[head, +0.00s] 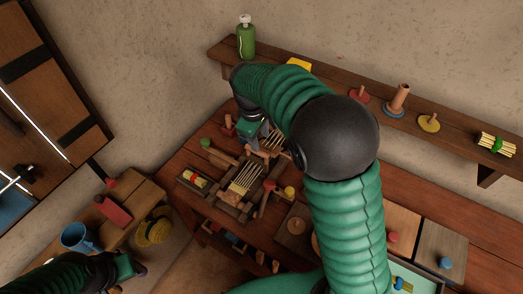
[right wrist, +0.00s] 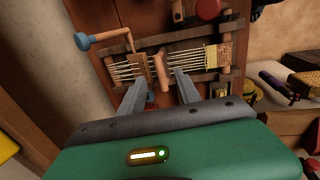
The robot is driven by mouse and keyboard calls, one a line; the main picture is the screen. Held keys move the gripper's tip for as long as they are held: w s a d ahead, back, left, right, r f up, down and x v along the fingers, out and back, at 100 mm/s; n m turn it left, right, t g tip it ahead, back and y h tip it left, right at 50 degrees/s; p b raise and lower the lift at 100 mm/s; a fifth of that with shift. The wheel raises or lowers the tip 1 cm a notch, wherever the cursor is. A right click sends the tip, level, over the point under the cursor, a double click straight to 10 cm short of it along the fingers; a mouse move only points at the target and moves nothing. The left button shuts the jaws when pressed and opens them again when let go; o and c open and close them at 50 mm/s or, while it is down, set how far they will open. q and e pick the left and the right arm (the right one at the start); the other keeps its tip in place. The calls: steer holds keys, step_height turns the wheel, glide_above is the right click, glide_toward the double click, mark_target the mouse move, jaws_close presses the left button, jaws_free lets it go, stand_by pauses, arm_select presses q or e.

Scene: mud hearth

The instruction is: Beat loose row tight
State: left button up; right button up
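The loom (head: 240,185) lies on the wooden table, with pale threads stretched along its dark frame. In the right wrist view its threads (right wrist: 190,62) run across, with a yellow and tan woven band (right wrist: 216,57) at the right end. A wooden beater (right wrist: 161,72) with a short handle stands across the threads. My right gripper (right wrist: 158,80) is open above the loom, its fingers on either side of the beater handle with gaps showing. In the head view the right gripper (head: 262,138) is partly hidden by its arm. My left gripper (head: 135,268) is low at the left, away from the loom.
A wall shelf (head: 455,135) holds a green bottle (head: 246,37) and several small items. A red-headed tool (head: 266,198) lies close beside the loom. A side bench at the left holds a blue mug (head: 78,237) and a red box (head: 113,212). My right arm hides part of the table.

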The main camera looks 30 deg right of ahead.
mark_target(262, 153)
steer(key=x, duration=0.3)
steer(key=w+x, duration=0.1)
steer(key=x, duration=0.2)
steer(key=shift+w+d, duration=0.15)
steer(key=shift+d, duration=0.1)
steer(key=x, duration=0.2)
steer(key=shift+f, duration=0.3)
steer(key=shift+s+a+f, duration=0.2)
steer(key=shift+s+f, duration=0.15)
steer(key=shift+w+a+f, duration=0.1)
steer(key=shift+w, duration=0.1)
steer(key=shift+c, duration=0.4)
steer(key=shift+d, duration=0.25)
steer(key=c, duration=0.5)
steer(key=shift+c, duration=1.2)
arm_select(q)
steer(key=shift+w+d+f, duration=0.1)
steer(key=shift+w+f, duration=0.15)
steer(key=shift+w, duration=0.3)
arm_select(e)
jaws_close()
